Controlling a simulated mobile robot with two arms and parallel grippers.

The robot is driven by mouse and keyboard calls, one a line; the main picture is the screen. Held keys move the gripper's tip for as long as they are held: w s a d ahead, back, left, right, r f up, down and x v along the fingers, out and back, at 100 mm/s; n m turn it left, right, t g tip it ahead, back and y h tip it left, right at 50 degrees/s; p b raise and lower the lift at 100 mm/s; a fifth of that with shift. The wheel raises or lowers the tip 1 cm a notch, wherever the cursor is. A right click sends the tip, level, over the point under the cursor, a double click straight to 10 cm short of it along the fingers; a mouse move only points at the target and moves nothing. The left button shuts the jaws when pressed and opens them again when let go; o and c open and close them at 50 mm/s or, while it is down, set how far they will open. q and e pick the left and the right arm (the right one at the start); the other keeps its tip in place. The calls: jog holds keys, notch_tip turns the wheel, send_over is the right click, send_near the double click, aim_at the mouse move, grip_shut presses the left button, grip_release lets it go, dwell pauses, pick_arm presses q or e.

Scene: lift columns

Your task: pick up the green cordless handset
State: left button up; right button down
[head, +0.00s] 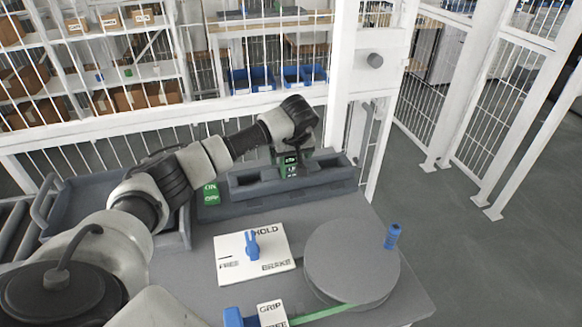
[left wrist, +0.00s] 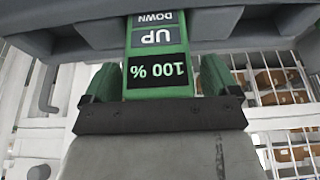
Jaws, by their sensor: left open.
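The green cordless handset (head: 291,169) stands upright in a grey holder (head: 335,176) at the back of the grey bench top. In the left wrist view, the handset (left wrist: 157,36) shows UP and DOWN keys and a dark "100 %" display. My left gripper (left wrist: 157,80) is open, with one green finger on each side of the handset's display end. I cannot tell whether the fingers touch it. In the head view my left gripper (head: 292,153) is directly above the holder and partly hides the handset. My right gripper is not in view.
A green ON block (head: 210,193) sits left of the holder. In front are a white FREE/HOLD/BRAKE plate (head: 232,269) with a blue lever and a round grey disc (head: 350,262) with a blue knob (head: 392,236). A white post (head: 370,95) and mesh fencing stand behind.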

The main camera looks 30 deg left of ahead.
pick_arm(q)
jog(key=shift+c, duration=0.4)
jog(key=c, duration=1)
jog(key=shift+c, duration=0.2)
jog(key=shift+r, duration=0.1)
